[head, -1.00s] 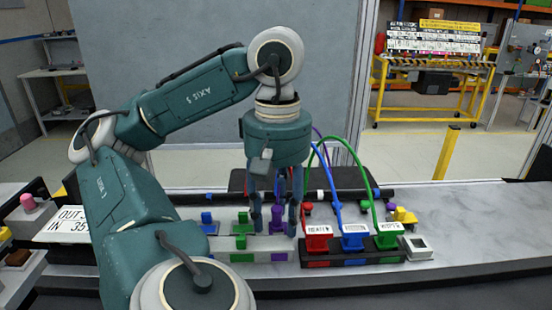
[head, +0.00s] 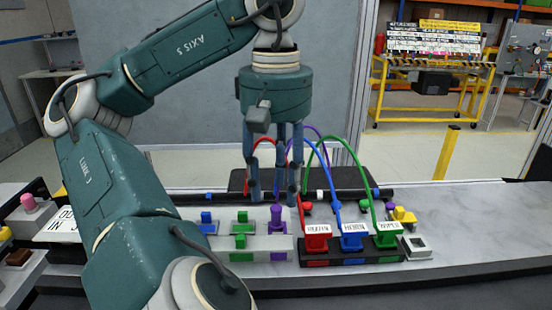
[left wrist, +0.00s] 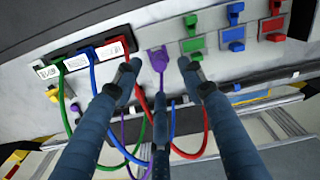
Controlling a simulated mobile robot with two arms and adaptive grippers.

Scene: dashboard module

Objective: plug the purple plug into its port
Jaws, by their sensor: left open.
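The purple plug (head: 276,219) stands upright on the grey port block (head: 236,245), in line with the purple mark (head: 279,256) on the block's front. How deep it sits in the port cannot be told. In the left wrist view the purple plug (left wrist: 158,57) shows between the fingers, with its purple cable running down. My left gripper (head: 272,192) is open above the plug, its fingers spread around the space over it and apart from it. The port opening is hidden by the plug. My right gripper is not in view.
Red (head: 317,238), blue (head: 353,238) and green (head: 387,234) plugs with labels sit in a black block to the right, their cables arching up close to my gripper. A green connector (head: 241,224) and a blue one (head: 207,223) stand to the left. A dark rail runs behind.

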